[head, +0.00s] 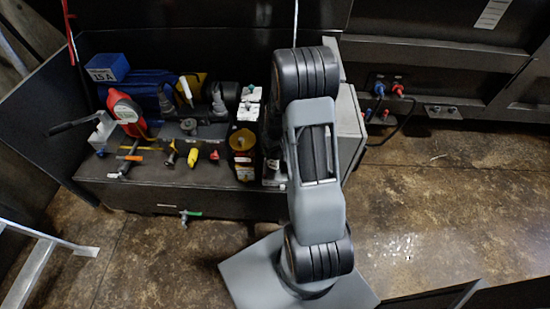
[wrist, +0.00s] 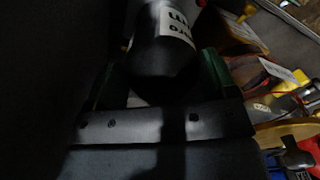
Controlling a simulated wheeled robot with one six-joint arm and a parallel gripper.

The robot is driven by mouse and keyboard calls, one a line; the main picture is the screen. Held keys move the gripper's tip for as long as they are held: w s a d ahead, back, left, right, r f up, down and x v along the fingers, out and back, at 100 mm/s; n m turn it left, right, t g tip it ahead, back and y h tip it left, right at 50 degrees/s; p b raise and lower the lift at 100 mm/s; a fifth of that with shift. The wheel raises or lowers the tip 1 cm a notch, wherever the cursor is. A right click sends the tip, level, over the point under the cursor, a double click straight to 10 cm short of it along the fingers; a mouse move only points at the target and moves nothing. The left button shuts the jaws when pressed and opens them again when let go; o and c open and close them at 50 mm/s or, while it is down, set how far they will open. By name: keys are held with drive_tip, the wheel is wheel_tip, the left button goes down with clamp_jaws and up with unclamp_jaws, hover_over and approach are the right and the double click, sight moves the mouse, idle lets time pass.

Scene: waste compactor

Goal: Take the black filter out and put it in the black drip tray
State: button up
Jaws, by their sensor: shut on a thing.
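The black filter (wrist: 162,55), a dark cylinder with a white lettered label, fills the upper middle of the wrist view. My gripper (wrist: 160,78) is shut on it, with a green finger on each side. The lower part of the filter merges into shadow near the gripper body. In the head view my arm covers the area right of the tool bench, and I cannot make out the gripper or the filter there. I cannot pick out the black drip tray with certainty in either view.
A dark bench (head: 140,192) holds a red gauge tool (head: 126,113), a blue box (head: 108,68), white bottles (head: 246,110), an amber-topped jar (head: 242,141) and several small tools. A grey cabinet (head: 349,125) stands behind my arm. Open floor (head: 440,205) lies at right.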

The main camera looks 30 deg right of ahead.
drive_tip(key=shift+s+f, duration=0.15)
drive_tip(key=shift+s, duration=0.15)
drive_tip(key=n, duration=0.3)
drive_tip(key=shift+d+n, duration=0.2)
drive_tip(key=shift+n, duration=0.9)
drive_tip(key=shift+c, duration=0.5)
drive_tip(key=n, duration=0.5)
drive_tip(key=shift+w+d, duration=0.1)
drive_tip(key=shift+w, duration=0.05)
